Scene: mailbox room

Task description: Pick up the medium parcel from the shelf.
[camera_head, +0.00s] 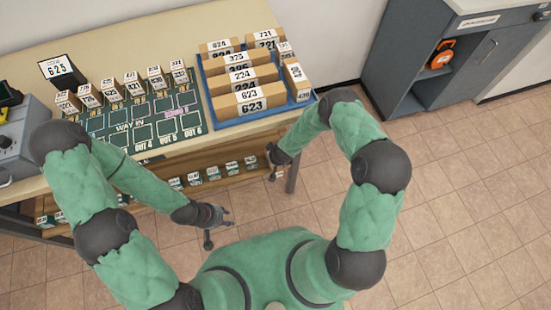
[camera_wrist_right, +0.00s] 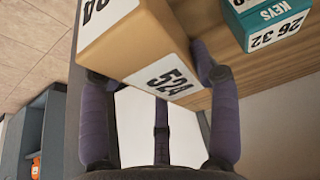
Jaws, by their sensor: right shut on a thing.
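A tan parcel (camera_wrist_right: 125,42) with white labels that seem to read 524 fills the upper left of the right wrist view. My right gripper (camera_wrist_right: 160,85) has its dark fingers on both sides of this parcel and is shut on it. In the head view my right gripper (camera_head: 275,165) is at the right end of the lower shelf (camera_head: 225,168), under the table; the parcel is hard to make out there. My left gripper (camera_head: 222,226) is open and empty, in front of the table over the floor.
A teal KEYS box (camera_wrist_right: 265,18) sits on the wooden shelf near the parcel. On the table (camera_head: 130,40) are a blue tray (camera_head: 211,118) of numbered parcels and a green mat (camera_head: 142,132) with small boxes. A grey cabinet (camera_head: 400,60) stands right; floor between is clear.

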